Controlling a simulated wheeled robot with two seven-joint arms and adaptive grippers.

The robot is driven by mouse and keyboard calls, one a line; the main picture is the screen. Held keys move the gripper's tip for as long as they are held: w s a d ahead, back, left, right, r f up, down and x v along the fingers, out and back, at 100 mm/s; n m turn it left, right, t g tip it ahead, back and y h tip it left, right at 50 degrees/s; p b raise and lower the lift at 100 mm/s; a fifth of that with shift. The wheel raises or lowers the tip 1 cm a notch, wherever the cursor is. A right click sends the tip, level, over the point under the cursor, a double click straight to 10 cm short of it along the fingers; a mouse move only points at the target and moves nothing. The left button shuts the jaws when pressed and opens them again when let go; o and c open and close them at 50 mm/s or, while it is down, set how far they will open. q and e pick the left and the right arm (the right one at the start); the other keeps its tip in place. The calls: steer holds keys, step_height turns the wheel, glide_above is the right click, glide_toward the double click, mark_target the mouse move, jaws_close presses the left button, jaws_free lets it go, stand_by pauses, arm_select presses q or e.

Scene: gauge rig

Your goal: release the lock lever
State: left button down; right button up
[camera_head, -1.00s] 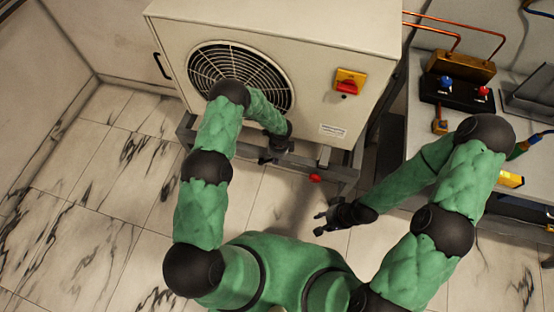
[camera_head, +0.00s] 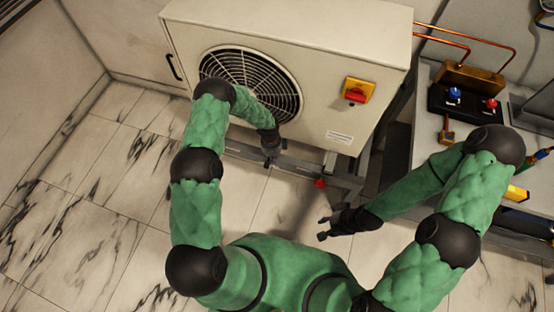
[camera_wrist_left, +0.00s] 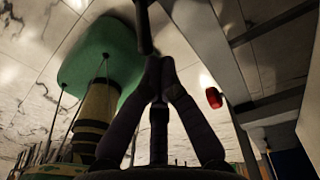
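A red knob (camera_head: 320,183) shows low at the front frame under the cream fan unit. In the left wrist view a red knob (camera_wrist_left: 213,97) is right of my fingers, apart from them. My left gripper (camera_head: 271,161) is at the frame under the fan, left of the red knob. In its wrist view its fingers (camera_wrist_left: 160,64) come together at the tips, by the lower end of a dark rod (camera_wrist_left: 143,28). I cannot tell whether they grip the rod. I cannot make out which part is the lock lever. My right gripper (camera_head: 325,228) is open and empty above the floor.
The fan unit (camera_head: 300,120) carries a red and yellow switch (camera_head: 358,90). A bench (camera_head: 424,110) on the right holds a black valve block (camera_head: 465,104) with blue and red knobs and copper pipes. The marble floor (camera_head: 95,220) at left is clear.

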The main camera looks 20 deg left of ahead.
arm_select(q)
steer(key=shift+a+r, duration=0.2)
steer(key=shift+a, duration=0.55)
steer(key=shift+a+h, duration=0.6)
steer(key=shift+a, duration=0.15)
steer(key=shift+w+a+r+b, duration=0.1)
steer(key=shift+a+b, duration=0.2)
steer(key=shift+a, duration=0.05)
steer(key=shift+a+f+b, duration=0.3)
steer(key=shift+a+b, duration=0.5)
steer(key=shift+a, duration=0.2)
steer(key=shift+a+f+b, duration=0.35)
steer(key=shift+a+b, duration=0.4)
steer(key=shift+a, duration=0.3)
steer(key=shift+a+f+b, duration=0.3)
steer(key=shift+a+b, duration=0.5)
steer(key=shift+a, duration=0.2)
steer(key=shift+a+f, duration=0.1)
